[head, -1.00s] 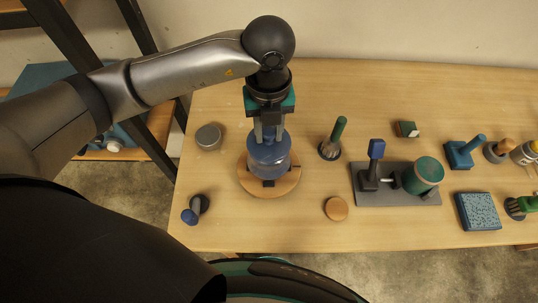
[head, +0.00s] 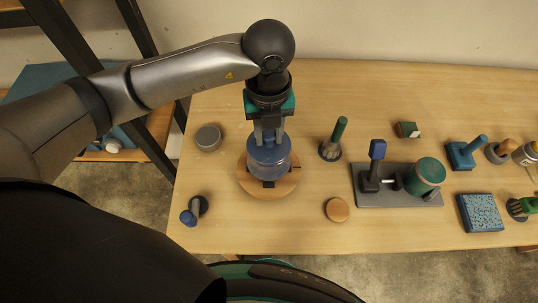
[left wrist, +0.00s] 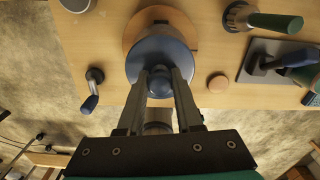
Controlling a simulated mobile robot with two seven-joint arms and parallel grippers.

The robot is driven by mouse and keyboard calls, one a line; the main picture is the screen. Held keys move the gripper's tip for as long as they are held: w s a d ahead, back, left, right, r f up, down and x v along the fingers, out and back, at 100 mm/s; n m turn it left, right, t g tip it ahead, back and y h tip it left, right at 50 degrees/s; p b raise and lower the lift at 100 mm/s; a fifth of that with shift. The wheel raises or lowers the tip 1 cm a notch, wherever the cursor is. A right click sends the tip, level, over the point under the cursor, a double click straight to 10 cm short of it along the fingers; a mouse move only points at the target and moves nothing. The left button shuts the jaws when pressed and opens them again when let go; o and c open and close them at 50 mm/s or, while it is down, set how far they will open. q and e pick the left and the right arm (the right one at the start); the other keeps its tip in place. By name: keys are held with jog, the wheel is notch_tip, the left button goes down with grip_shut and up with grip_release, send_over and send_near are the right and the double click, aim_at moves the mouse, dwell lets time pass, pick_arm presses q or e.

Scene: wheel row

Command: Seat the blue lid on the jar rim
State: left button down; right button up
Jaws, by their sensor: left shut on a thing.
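My left gripper (head: 268,139) points straight down and is shut on the knob of the blue lid (head: 268,151). In the left wrist view the fingers (left wrist: 160,88) close on the round knob, with the lid (left wrist: 160,52) spread out beyond it. The lid is over the jar and looks roughly level. The rim is hidden by the lid, so I cannot tell whether they touch. My right gripper is not in view.
A grey round tin (head: 208,138) stands left of the disc, and a blue-handled tool (head: 190,217) lies at the front left. A green-handled brush (head: 338,135), a wooden puck (head: 337,210) and a grey plate (head: 400,198) with a clamp and green drum are to the right.

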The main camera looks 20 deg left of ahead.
pick_arm(q)
jog(key=shift+f+b, duration=0.35)
jog(key=shift+b, duration=0.05)
dwell(0.5)
dwell(0.6)
jog(key=c, duration=0.7)
grip_release()
jog(key=shift+c, duration=0.2)
jog(key=shift+r, duration=0.2)
jog(key=shift+r+p, duration=1.4)
jog(key=shift+r, duration=0.2)
jog(key=o, duration=0.6)
jog(key=shift+c, duration=0.2)
